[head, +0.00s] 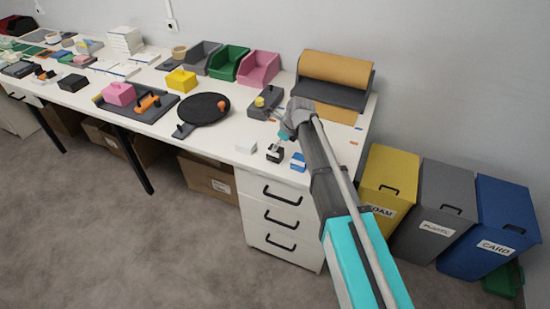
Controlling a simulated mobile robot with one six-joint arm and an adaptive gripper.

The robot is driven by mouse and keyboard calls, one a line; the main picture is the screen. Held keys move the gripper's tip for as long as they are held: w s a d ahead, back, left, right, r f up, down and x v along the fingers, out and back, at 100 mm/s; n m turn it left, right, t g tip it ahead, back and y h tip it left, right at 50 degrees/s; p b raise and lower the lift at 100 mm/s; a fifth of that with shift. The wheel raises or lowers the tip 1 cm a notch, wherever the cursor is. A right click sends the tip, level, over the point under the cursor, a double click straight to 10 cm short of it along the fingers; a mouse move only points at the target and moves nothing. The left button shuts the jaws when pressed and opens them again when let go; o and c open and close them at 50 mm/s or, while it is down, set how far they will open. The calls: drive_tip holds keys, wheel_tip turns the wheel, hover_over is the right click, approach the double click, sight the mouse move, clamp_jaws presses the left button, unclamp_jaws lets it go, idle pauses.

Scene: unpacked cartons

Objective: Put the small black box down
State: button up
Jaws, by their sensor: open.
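A small black box (275,154) stands on the white table near its front edge, below my gripper in the picture. It sits between a small white box (246,146) and a small blue item (298,162). Another dark box (73,83) lies far to the left on the table; I cannot tell which one the task means. My gripper (273,117) is open over the right part of the table, near a dark grey block (264,101) with a yellow round piece (259,102) on it. The fingertips are small and partly hidden by the wrist. I see nothing held.
A round black plate (205,109) and a dark tray (136,112) with a pink box (118,93) lie left of the gripper. Grey, green and pink bins (258,68) and a brown paper roll (337,70) stand behind. Waste bins (388,184) stand right of the table.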

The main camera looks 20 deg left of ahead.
drive_tip(key=shift+a+f, duration=0.1)
drive_tip(key=shift+f, duration=0.2)
drive_tip(key=b+x, duration=0.3)
drive_tip(key=shift+f+b, duration=0.3)
drive_tip(key=shift+b, duration=0.05)
drive_tip(key=shift+a+f+b, duration=0.25)
drive_tip(key=shift+f+b, duration=0.45)
idle(0.3)
drive_tip(key=c, duration=1.1)
drive_tip(key=shift+r, duration=0.15)
